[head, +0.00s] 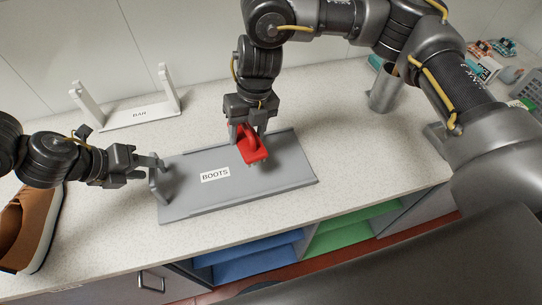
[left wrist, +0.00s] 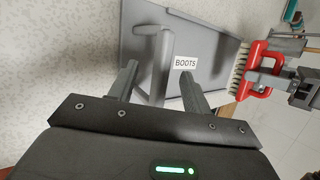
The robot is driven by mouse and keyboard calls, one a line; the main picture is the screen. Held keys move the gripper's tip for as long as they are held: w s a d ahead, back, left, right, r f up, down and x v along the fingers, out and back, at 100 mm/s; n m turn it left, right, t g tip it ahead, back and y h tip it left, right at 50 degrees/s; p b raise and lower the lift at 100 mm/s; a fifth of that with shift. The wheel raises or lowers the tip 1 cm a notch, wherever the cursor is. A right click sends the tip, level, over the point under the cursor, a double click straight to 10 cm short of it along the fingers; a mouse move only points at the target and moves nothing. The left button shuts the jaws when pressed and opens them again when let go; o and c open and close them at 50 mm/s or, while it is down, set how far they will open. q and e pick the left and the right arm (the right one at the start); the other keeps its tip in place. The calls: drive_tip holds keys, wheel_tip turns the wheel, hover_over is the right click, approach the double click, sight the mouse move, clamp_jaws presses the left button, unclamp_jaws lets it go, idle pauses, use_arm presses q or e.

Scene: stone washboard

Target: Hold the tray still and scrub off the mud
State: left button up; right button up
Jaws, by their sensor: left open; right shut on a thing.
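A grey tray (head: 200,207) with a white BOOTS label (head: 215,174) lies on the stone counter. It has an upright grey handle (head: 157,179) at its left end. My left gripper (head: 150,168) is at that handle with its fingers open. In the left wrist view the tray's handle (left wrist: 162,65) stands between the two open fingers (left wrist: 155,88), with gaps visible. My right gripper (head: 247,128) is shut on a red brush (head: 253,150), held over the right part of the tray. The brush's pale bristles (left wrist: 238,68) face the tray. I cannot make out mud clearly.
A white rack labelled BAR (head: 138,114) stands at the back left. A brown shoe (head: 30,222) lies at the far left. A grey metal cup (head: 384,90) stands right of the tray. Blue (head: 255,258) and green (head: 345,230) shelves lie below the counter's front edge.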

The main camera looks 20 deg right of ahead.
use_arm(q)
drive_tip(key=v, duration=0.9)
drive_tip(key=shift+s+a+r, duration=0.15)
drive_tip(key=shift+a+r, duration=0.1)
